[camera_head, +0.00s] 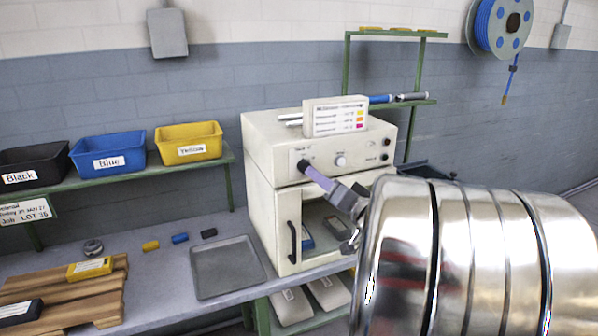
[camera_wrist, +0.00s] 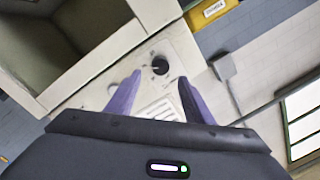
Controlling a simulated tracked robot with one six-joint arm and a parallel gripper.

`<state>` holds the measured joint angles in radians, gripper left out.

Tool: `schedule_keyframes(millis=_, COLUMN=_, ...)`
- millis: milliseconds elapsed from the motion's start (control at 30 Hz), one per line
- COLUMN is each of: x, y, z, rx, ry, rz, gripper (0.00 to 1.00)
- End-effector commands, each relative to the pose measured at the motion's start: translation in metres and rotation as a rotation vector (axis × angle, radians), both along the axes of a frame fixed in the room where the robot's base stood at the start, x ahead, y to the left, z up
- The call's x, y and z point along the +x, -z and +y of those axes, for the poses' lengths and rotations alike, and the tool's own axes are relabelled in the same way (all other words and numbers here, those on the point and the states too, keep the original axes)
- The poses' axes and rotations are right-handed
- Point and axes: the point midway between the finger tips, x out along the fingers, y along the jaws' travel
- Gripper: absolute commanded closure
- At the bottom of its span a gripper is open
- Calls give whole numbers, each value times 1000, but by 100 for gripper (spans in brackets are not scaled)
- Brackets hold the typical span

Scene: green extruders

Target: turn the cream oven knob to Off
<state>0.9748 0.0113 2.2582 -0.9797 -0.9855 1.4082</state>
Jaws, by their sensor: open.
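The cream oven (camera_head: 270,138) stands on the bench against the wall, with controls on its upper front panel. A dark round knob (camera_head: 304,166) is at the panel's left. In the wrist view the knob (camera_wrist: 160,66) shows a pale pointer mark on its face. A paler round dial (camera_head: 340,161) is further right on the panel. My gripper (camera_head: 309,170) has purple fingers and reaches the panel at the dark knob. In the wrist view my gripper (camera_wrist: 160,77) is open, with one fingertip either side of the knob; I cannot tell whether they touch it. The knob's lettering is unreadable.
The oven's glazed door (camera_head: 290,225) with a black handle is below the panel. A labelled white box (camera_head: 335,117) sits on top. A grey tray (camera_head: 228,268) lies on the bench to the left. Black, blue and yellow bins (camera_head: 188,143) stand on a shelf.

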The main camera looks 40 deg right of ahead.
Motion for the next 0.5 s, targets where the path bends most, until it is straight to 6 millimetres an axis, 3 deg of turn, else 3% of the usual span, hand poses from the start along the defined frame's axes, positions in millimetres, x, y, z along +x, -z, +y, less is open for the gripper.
schedule_keyframes(millis=300, x=48, y=1, z=-10, rx=0, ry=-2, rz=1, gripper=53)
schedule_keyframes(millis=500, x=65, y=1, z=-14, rx=0, ry=0, rz=1, gripper=53)
